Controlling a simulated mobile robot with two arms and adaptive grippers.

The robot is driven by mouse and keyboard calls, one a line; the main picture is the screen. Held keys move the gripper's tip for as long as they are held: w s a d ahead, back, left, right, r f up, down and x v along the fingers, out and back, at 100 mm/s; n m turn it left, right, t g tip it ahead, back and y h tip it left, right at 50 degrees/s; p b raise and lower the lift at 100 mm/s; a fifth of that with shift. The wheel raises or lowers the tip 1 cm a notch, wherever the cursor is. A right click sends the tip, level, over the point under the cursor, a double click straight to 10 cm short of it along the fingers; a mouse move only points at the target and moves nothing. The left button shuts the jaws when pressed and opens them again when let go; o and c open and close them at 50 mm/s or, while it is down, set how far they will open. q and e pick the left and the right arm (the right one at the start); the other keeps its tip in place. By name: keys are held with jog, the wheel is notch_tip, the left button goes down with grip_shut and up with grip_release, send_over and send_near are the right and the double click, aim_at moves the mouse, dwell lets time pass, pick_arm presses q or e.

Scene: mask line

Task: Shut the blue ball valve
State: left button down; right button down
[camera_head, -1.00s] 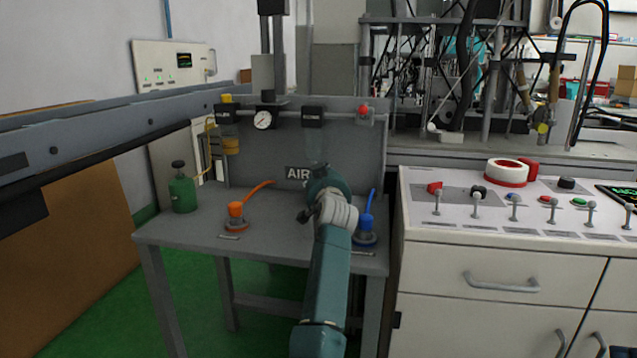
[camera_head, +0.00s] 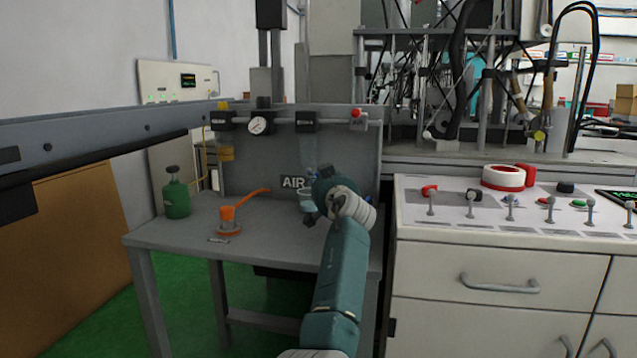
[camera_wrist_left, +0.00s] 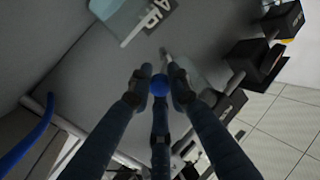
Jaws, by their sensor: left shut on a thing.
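My left gripper (camera_head: 312,207) is in front of the AIR sign (camera_head: 293,183) on the grey panel. In the left wrist view its fingers (camera_wrist_left: 159,85) close around a small round blue thing (camera_wrist_left: 159,84). I cannot tell whether this belongs to the blue valve. A curved blue strip (camera_wrist_left: 25,150), like the valve's lever, is at the lower left of that view, apart from the fingers. In the head view my teal left arm hides the place where the blue valve stood. My right gripper is not in view.
An orange valve (camera_head: 229,220) with its lever pointing right and a green canister (camera_head: 176,194) stand on the grey table (camera_head: 160,240). A gauge (camera_head: 260,124) is on the rail above. A white cabinet with switches (camera_head: 480,225) stands at the right.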

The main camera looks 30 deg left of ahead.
pick_arm(q)
jog(key=shift+f, duration=0.15)
dwell(0.4)
jog(key=c, duration=1.6)
grip_release()
jog(key=v, duration=0.7)
jog(key=shift+s+d, duration=0.15)
jog(key=shift+d, duration=0.05)
jog(key=shift+c, duration=0.6)
